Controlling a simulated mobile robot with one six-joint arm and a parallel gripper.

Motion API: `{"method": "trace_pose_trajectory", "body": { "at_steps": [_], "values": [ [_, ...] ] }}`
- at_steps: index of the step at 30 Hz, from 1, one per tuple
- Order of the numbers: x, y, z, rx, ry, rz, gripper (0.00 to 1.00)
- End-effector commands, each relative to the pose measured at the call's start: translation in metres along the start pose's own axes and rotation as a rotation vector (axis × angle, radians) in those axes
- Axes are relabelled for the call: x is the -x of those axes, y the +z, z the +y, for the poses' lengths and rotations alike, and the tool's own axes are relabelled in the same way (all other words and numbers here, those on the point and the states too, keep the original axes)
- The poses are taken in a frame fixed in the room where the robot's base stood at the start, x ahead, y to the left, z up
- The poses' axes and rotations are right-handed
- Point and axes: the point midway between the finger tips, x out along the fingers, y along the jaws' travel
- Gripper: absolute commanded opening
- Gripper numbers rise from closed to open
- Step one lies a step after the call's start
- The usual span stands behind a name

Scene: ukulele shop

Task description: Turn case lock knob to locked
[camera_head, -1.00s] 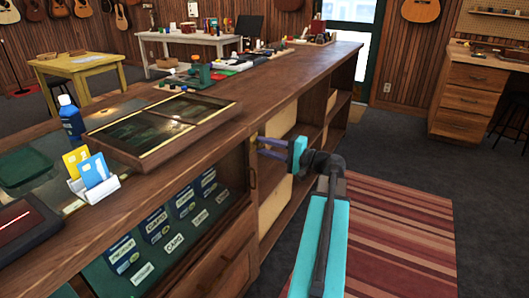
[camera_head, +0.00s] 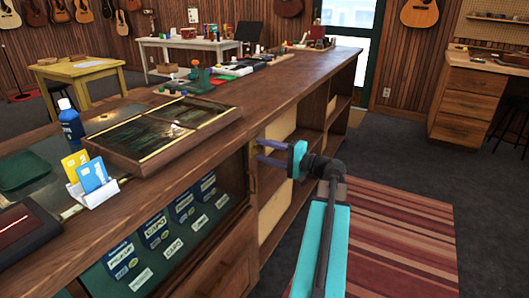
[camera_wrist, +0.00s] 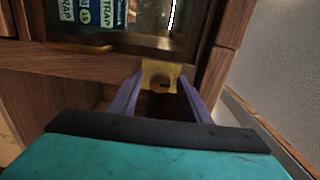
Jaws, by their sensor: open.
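The case lock is a small brass plate (camera_wrist: 160,70) on the wooden frame below the glass front, in the middle of the wrist view. A dark notch or knob shows on its lower part; its turn position is too small to tell. My gripper (camera_wrist: 160,78) is open, with its two purple fingers on either side of the brass plate. I cannot tell whether they touch it. In the head view, my gripper (camera_head: 262,151) is at the customer side of the long counter, beside the display case (camera_head: 160,238), its fingers pointing left at the case's right end.
The long wooden counter (camera_head: 290,75) runs away to the back, with open shelves below. A framed glass-topped box (camera_head: 160,132), a blue bottle (camera_head: 70,122) and a card holder (camera_head: 93,192) stand on top. A striped rug (camera_head: 400,235) lies on clear floor at right.

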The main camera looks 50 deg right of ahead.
Motion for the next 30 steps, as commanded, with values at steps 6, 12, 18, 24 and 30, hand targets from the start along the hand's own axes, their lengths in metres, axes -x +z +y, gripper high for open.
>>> {"method": "trace_pose_trajectory", "body": {
  "at_steps": [6, 12, 18, 24, 30],
  "values": [
    [0.010, 0.000, 0.000, 0.000, 0.000, 0.002, 0.44],
    [0.033, 0.000, 0.000, -0.001, 0.000, 0.003, 0.44],
    [0.061, 0.000, 0.000, -0.001, 0.000, 0.002, 0.44],
    [0.089, -0.001, 0.000, 0.000, 0.000, 0.003, 0.44],
    [0.116, 0.000, 0.000, 0.000, 0.000, 0.002, 0.44]
  ]
}}
